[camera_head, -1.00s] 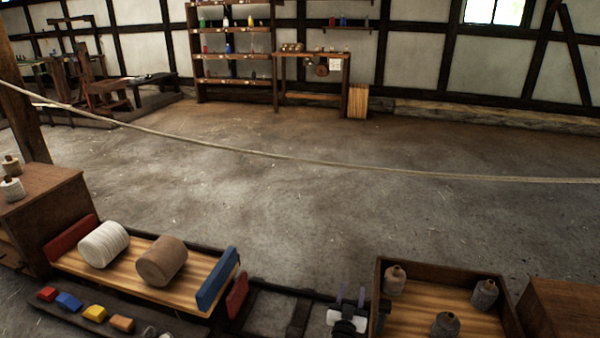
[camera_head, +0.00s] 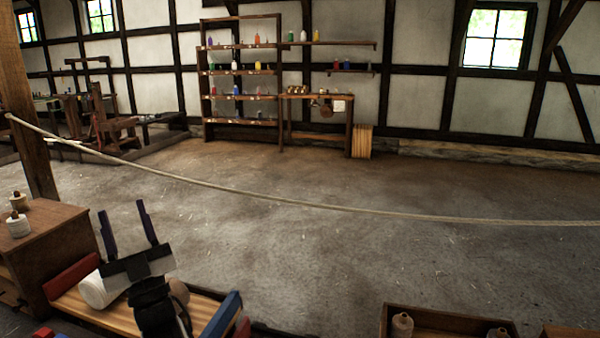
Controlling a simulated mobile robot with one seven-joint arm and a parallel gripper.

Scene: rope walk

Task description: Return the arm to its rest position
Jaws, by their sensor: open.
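My gripper (camera_head: 125,224) is raised in the lower left, its two dark fingers pointing up and spread apart with nothing between them. It stands in front of a wooden tray (camera_head: 112,318) with a red end (camera_head: 72,275) and a blue end (camera_head: 222,315). In the picture my gripper partly covers a white spool (camera_head: 97,292) and most of a brown spool (camera_head: 179,291) on that tray. Both spools lie on their sides. I cannot tell how far above them the gripper is.
A rope (camera_head: 290,202) sags across the view above the open floor (camera_head: 330,255). A wooden cabinet (camera_head: 60,235) with small spools stands at left by a post (camera_head: 25,120). A box (camera_head: 450,318) with cones is at the bottom right. Shelves (camera_head: 240,88) stand at the back wall.

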